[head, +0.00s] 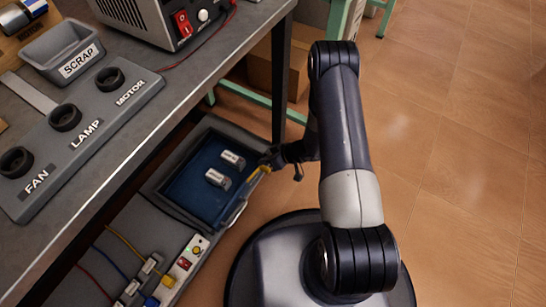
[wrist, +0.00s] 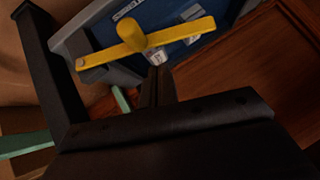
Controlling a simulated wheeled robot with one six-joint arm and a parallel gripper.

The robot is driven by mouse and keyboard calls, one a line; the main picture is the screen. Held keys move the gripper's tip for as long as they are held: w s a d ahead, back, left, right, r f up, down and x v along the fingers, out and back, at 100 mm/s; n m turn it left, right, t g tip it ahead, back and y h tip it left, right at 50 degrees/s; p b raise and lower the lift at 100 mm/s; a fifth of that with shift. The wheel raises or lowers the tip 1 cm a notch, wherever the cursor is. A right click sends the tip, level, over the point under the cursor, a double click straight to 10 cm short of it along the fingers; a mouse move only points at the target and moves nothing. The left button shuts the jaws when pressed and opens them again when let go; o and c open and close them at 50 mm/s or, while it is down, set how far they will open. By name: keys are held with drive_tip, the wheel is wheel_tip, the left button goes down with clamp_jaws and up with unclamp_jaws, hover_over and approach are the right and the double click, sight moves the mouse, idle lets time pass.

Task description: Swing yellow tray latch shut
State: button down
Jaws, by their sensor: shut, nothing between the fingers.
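The yellow latch (wrist: 175,37) is a flat bar with a round upright knob (wrist: 130,34), lying slantwise across the edge of the blue tray (wrist: 190,52) in the wrist view. In the head view the latch (head: 258,173) shows small at the right side of the tray (head: 188,197), close to my gripper (head: 270,160). My gripper (wrist: 158,76) is shut and empty, its fingertips just below the latch bar in the wrist view. I cannot tell whether they touch it. Two small pale pieces (head: 217,178) (head: 233,159) lie in the tray.
The tray sits in a grey frame (head: 158,188) beneath the workbench edge (head: 165,110). A bench leg (head: 279,85) stands close behind my gripper. A power strip (head: 183,264) and wires lie at lower left. The floor (head: 460,150) at right is open.

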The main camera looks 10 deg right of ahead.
sight(257, 172)
drive_tip(key=shift+s+a+f, duration=0.15)
drive_tip(key=shift+f, duration=0.35)
drive_tip(key=shift+s+a+f, duration=0.1)
drive_tip(key=shift+s+f, duration=0.05)
drive_tip(key=shift+f, duration=0.35)
drive_tip(key=f+b, duration=0.1)
drive_tip(key=s+f+b, duration=0.1)
drive_tip(key=a+f+b, duration=0.1)
drive_tip(key=shift+s+a+f, duration=0.1)
drive_tip(key=shift+s+f, duration=0.2)
drive_tip(key=shift+r+p, duration=0.8)
drive_tip(key=shift+r, duration=0.4)
drive_tip(key=s+d+r+p, duration=0.4)
drive_tip(key=d+r+p, duration=0.1)
drive_tip(key=r, duration=0.5)
drive_tip(key=shift+s+d, duration=0.2)
drive_tip(key=shift+d, duration=0.05)
